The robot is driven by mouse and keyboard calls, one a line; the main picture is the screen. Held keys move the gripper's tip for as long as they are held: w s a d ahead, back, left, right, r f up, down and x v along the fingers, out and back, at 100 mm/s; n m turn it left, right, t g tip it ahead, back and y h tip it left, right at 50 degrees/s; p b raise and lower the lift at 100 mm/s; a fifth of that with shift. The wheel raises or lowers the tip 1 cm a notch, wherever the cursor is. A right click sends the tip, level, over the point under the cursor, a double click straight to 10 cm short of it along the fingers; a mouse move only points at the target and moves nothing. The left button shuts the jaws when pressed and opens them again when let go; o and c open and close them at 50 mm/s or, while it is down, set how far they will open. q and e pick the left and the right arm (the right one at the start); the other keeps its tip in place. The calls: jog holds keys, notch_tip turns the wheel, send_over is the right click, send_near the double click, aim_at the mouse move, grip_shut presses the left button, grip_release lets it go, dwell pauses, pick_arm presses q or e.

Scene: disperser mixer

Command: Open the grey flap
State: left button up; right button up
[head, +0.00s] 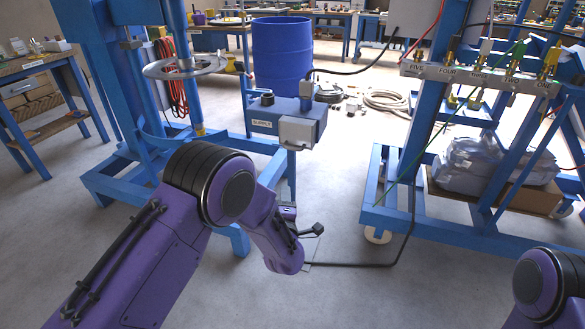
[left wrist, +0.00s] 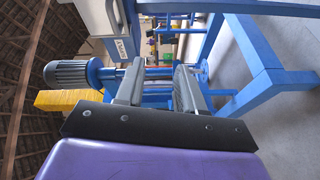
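A blue-grey box with a white label (head: 262,123) stands on the blue machine frame in the middle of the head view. A light grey boxy cover (head: 299,132) sits on its right front and may be the grey flap; I cannot tell for sure. My left gripper (head: 316,231) is below and in front of the box, apart from it. In the left wrist view my left gripper (left wrist: 160,68) has its two grey fingers apart with nothing held between them. A labelled grey panel (left wrist: 122,42) shows past the fingers at the upper left. My right gripper is out of view.
A blue drum (head: 282,55) stands behind the box. A blue rack (head: 400,215) with coloured hoses is at right, and a black cable (head: 350,265) runs along the floor. The mixer's metal ring (head: 184,68) is at left. Floor in front is mostly clear.

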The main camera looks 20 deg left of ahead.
pick_arm(q)
jog(key=w+d+r+n+t+y, duration=0.1)
jog(key=w+d+r+n+t, duration=0.1)
jog(key=w+r+n, duration=0.3)
jog(key=m, duration=0.2)
send_near(295, 136)
jog(key=w+a, duration=0.2)
jog(key=w, duration=0.1)
jog(key=w+a+f, duration=0.1)
jog(key=shift+w+f, duration=0.1)
jog(key=shift+w, duration=0.25)
grip_shut()
dwell(0.6)
